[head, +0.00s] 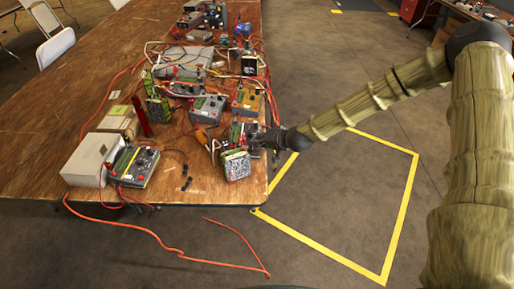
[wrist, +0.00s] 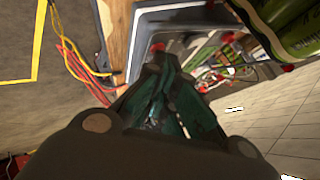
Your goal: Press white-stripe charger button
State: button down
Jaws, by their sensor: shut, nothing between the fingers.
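Several chargers with knobs stand on the wooden table in the head view: one at the front left (head: 135,166), a grey one (head: 208,106), an orange one (head: 247,101) and one by my gripper (head: 237,132). I cannot tell which bears the white stripe. My gripper (head: 262,139) is at the table's right edge, close to that last charger, and its fingers are small and partly hidden there. In the wrist view my gripper (wrist: 168,78) is shut and empty, pointing at a grey-blue casing (wrist: 150,20) with a red knob or button (wrist: 158,46). Contact cannot be told.
A green pack with a speckled face (head: 236,166) stands at the table's front, just below my gripper. A white box (head: 88,160) is at the front left.

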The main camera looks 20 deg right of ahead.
jog(key=shift+r, duration=0.1)
jog(key=shift+s+d+r+p, duration=0.1)
jog(key=shift+r+p, duration=0.35)
jog(key=shift+r, duration=0.25)
jog(key=shift+r, duration=0.1)
jog(key=r+p, duration=0.1)
jog(key=r, duration=0.1)
jog(key=d+r+p, duration=0.1)
jog(key=r+p, duration=0.1)
jog(key=shift+s+r, duration=0.15)
jog(key=shift+r, duration=0.2)
dwell(0.9)
